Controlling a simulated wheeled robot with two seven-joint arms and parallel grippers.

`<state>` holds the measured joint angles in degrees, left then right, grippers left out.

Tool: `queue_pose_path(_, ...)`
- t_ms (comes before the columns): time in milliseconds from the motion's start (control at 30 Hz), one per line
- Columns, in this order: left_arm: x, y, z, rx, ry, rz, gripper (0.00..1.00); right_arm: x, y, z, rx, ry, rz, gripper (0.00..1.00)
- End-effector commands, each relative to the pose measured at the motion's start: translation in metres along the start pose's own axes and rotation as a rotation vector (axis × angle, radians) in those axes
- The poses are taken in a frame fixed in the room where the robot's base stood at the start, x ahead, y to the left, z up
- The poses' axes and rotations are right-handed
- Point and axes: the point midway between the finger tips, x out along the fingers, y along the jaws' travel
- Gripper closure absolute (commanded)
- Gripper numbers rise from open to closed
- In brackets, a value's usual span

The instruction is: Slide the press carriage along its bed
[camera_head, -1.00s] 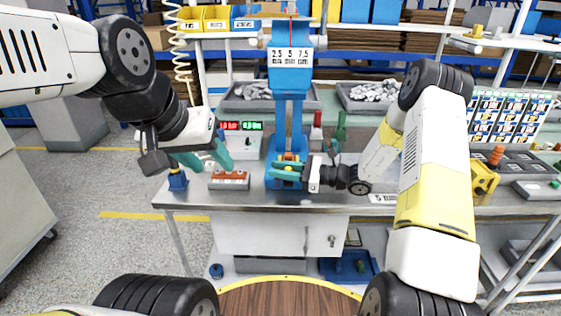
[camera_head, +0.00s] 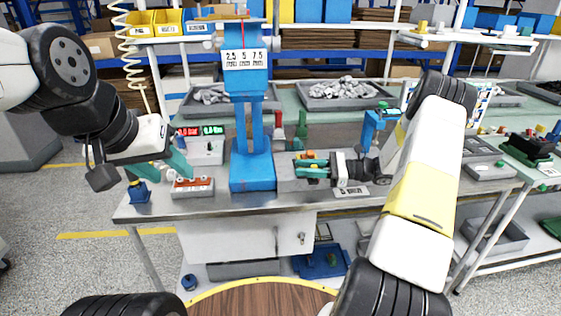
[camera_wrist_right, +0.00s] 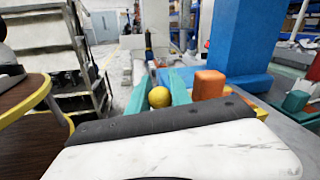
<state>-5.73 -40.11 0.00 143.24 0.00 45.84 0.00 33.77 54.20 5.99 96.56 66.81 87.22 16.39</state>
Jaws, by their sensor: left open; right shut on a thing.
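The blue press (camera_head: 246,140) stands upright on the bench, a 2.5 / 5 / 7.5 scale on its head. To its right is the grey bed (camera_head: 289,182). On the bed, clear of the press column, sits the carriage's orange block (camera_head: 306,155). My right gripper (camera_head: 311,172) is shut on a yellow ball knob (camera_wrist_right: 159,97) beside that block; the block also shows in the right wrist view (camera_wrist_right: 208,85). The carriage body is mostly hidden. My left gripper (camera_head: 178,168) is open and empty, just above or behind a grey box with a red-orange top (camera_head: 192,185); contact is unclear.
A unit with red and green displays (camera_head: 201,145) stands behind the left gripper. A blue object (camera_head: 139,191) is at the bench's left. Grey trays of metal parts (camera_head: 345,93) lie behind the press. A number plate (camera_head: 350,192) lies near the front edge.

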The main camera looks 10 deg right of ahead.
Motion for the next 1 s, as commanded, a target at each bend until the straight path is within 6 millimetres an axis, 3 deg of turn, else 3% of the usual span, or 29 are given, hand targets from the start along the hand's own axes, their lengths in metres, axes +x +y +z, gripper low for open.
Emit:
queue_pose_path(233, 0.0, 0.0, 0.0, 0.0, 0.0, 0.0, 0.53, -0.022, -0.005, -0.001, -0.001, 0.0, 0.0, 1.0)
queue_pose_path(667, 0.0, 0.0, 0.0, 0.0, 0.0, 0.0, 0.53, -0.026, -0.005, -0.001, 0.0, -0.001, 0.0, 1.0)
queue_pose_path(700, 0.0, 0.0, 0.0, 0.0, 0.0, 0.0, 0.53, -0.026, -0.005, -0.001, 0.0, -0.001, 0.0, 0.73)
queue_pose_path(733, 0.0, 0.0, 0.0, 0.0, 0.0, 0.0, 0.53, -0.026, -0.005, -0.001, 0.0, -0.001, 0.0, 0.67)
queue_pose_path(1000, 0.0, 0.0, 0.0, 0.0, 0.0, 0.0, 0.53, -0.026, -0.005, -0.001, 0.0, -0.001, 0.0, 0.66)
